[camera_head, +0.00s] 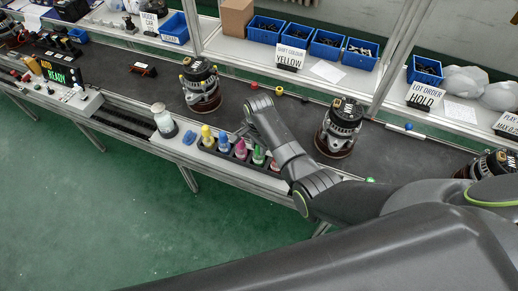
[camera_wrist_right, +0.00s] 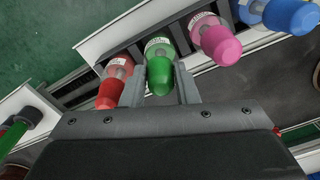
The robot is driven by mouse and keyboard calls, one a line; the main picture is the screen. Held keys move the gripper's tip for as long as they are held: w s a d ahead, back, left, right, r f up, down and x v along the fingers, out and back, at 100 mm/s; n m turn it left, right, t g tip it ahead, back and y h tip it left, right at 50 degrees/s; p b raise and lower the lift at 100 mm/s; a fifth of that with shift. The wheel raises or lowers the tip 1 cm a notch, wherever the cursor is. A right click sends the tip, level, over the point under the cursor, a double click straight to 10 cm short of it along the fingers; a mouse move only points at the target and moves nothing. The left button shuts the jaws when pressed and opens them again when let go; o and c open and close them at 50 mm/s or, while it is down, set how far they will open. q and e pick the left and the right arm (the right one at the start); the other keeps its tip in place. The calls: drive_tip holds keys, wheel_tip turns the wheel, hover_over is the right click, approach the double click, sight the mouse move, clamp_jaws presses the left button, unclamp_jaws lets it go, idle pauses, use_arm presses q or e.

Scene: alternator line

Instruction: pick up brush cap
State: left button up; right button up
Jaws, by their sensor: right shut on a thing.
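Several paint bottles with coloured brush caps stand in a dark rack (camera_head: 210,151) at the front edge of the line. They include a yellow one (camera_head: 207,133), a blue one (camera_head: 224,140), a pink one (camera_head: 241,149), a green one (camera_head: 258,155) and a red one. My right gripper (camera_wrist_right: 161,82) is shut on the green brush cap (camera_wrist_right: 160,77), with one finger on each side. The green cap is in line with its bottle; I cannot tell whether it is lifted. The red cap (camera_wrist_right: 108,94) and pink cap (camera_wrist_right: 226,50) are beside the fingers. My left gripper is not in view.
Alternators (camera_head: 201,86) (camera_head: 339,127) stand on the dark belt behind the rack. A pale jar (camera_head: 163,120) and a blue piece (camera_head: 189,137) are left of the rack. A sign reading "SHIFT COLOUR YELLOW" (camera_head: 290,57) stands on the back shelf near blue bins (camera_head: 327,45).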

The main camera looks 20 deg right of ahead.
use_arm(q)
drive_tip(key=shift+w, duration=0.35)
use_arm(e)
drive_tip(key=shift+s+f, duration=0.15)
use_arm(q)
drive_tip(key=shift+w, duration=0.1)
use_arm(e)
drive_tip(key=shift+r, duration=0.2)
drive_tip(key=r+b, duration=0.1)
drive_tip(key=r, duration=0.8)
drive_tip(key=shift+w+r+b, duration=0.2)
drive_tip(key=shift+r+b, duration=0.05)
drive_tip(key=shift+b, duration=0.15)
drive_tip(key=o, duration=0.4)
drive_tip(key=shift+r, duration=0.1)
drive_tip(key=c, duration=0.3)
drive_tip(key=shift+r+p, duration=0.1)
drive_tip(key=shift+p, duration=0.6)
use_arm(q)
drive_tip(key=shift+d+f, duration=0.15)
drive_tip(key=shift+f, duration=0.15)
